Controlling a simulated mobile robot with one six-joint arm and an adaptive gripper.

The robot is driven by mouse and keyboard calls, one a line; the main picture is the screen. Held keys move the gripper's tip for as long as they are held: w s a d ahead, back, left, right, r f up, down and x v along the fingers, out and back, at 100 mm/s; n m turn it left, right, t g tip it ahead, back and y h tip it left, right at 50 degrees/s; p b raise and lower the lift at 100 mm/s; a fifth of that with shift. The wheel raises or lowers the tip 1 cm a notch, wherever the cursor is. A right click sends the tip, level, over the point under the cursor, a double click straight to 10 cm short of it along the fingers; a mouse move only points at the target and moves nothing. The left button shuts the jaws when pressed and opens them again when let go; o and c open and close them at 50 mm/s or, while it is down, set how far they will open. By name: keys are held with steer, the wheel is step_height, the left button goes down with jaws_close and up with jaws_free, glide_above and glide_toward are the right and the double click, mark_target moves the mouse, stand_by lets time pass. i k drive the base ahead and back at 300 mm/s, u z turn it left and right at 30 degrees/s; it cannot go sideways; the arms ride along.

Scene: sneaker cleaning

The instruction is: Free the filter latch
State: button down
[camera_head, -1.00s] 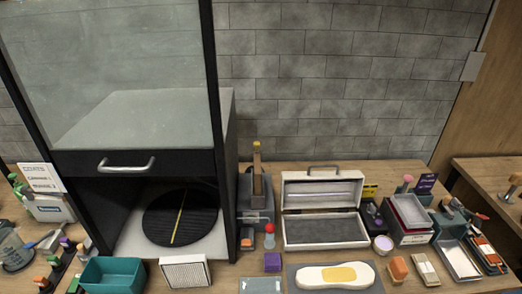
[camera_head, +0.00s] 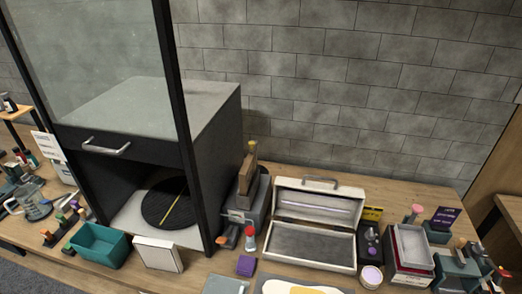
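My gripper is not in view. No filter latch can be made out clearly. A white framed panel (camera_head: 158,255), which looks like a filter, stands tilted at the front of the cabinet's open lower bay. The dark cabinet (camera_head: 213,160) has a glass upper front and a drawer-like band with a metal handle (camera_head: 107,147). Inside the bay lies a round black ribbed disc (camera_head: 167,204) with a yellow strip across it.
A teal bin (camera_head: 99,245) stands left of the panel. An open white case (camera_head: 316,224), a grey block with a wooden upright (camera_head: 244,202), a purple block (camera_head: 246,266) and stacked trays (camera_head: 412,247) crowd the bench to the right. Small tools clutter the left end.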

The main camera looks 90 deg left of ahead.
mark_target(252, 145)
steer(key=i, duration=0.7)
steer(key=u, duration=4.7)
steer(key=i, duration=0.15)
steer(key=z, duration=1.25)
